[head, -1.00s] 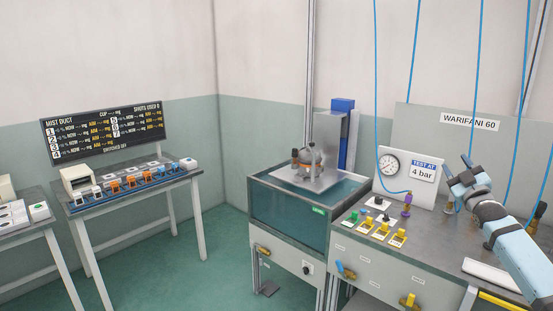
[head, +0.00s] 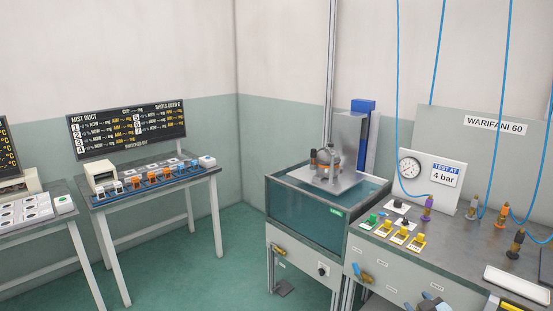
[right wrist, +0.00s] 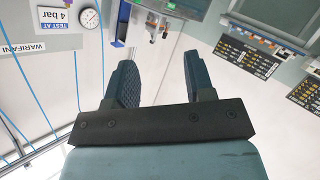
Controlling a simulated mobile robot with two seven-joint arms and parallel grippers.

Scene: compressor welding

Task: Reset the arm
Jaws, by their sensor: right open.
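My right gripper (head: 432,303) shows only in part at the bottom edge of the head view, in front of the workbench. In the right wrist view my right gripper (right wrist: 161,78) has its two dark fingers spread apart, with nothing between them. My left gripper is in neither view.
The workbench (head: 455,248) carries yellow switches (head: 399,236), a pressure gauge (head: 409,168) and fittings with blue hoses (head: 503,205). Left of it stands a water tank (head: 300,222) with a grey compressor (head: 330,163) on a plate above. A table (head: 205,172) with coloured cups stands further left.

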